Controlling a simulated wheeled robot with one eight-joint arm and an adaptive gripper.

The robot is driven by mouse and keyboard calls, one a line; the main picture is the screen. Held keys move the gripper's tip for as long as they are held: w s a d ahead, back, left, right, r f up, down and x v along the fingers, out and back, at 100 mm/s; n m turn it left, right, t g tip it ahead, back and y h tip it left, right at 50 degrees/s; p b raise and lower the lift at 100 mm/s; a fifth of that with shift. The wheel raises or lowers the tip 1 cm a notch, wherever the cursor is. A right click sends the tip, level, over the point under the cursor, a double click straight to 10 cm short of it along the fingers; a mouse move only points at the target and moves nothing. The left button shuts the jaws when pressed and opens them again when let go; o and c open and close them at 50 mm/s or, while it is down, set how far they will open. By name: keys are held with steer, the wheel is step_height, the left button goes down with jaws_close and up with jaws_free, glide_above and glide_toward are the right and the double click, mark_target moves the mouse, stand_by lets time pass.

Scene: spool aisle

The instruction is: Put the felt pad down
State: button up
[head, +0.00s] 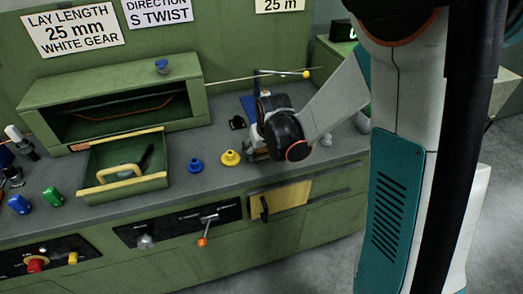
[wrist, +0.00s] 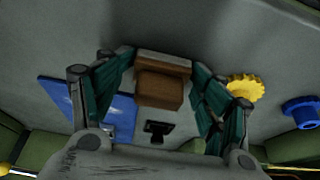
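The felt pad, a small brown block (wrist: 160,90) with a lighter brown strip along its upper edge, sits between my fingertips in the wrist view. My gripper (wrist: 163,62) has teal fingers that meet the pad's two sides, so it is shut on it. The grey bench surface lies beyond the pad; the gap between them is hard to judge. In the head view my gripper (head: 258,150) is over the right part of the bench, largely behind my dark wrist joint, and the pad cannot be made out.
A blue plate (wrist: 105,105) lies to the pad's left, a small black fixture (wrist: 157,128) beside it. A yellow gear (head: 230,158) and a blue gear (head: 195,165) stand left of my gripper in the head view. An open green drawer (head: 105,190) is farther left.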

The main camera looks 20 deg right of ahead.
steer(key=shift+r, duration=0.1)
steer(key=shift+r+p, duration=0.5)
steer(key=shift+p, duration=0.15)
steer(key=p+v, duration=0.6)
steer(key=v, duration=0.8)
steer(key=s+r+t, duration=0.1)
steer(key=s+r, duration=0.4)
steer(key=s, duration=0.4)
steer(key=s+r+t, duration=0.1)
steer(key=s+r, duration=0.4)
steer(key=s, duration=0.3)
steer(key=shift+s+r+t, duration=0.15)
steer(key=shift+s+t, duration=0.25)
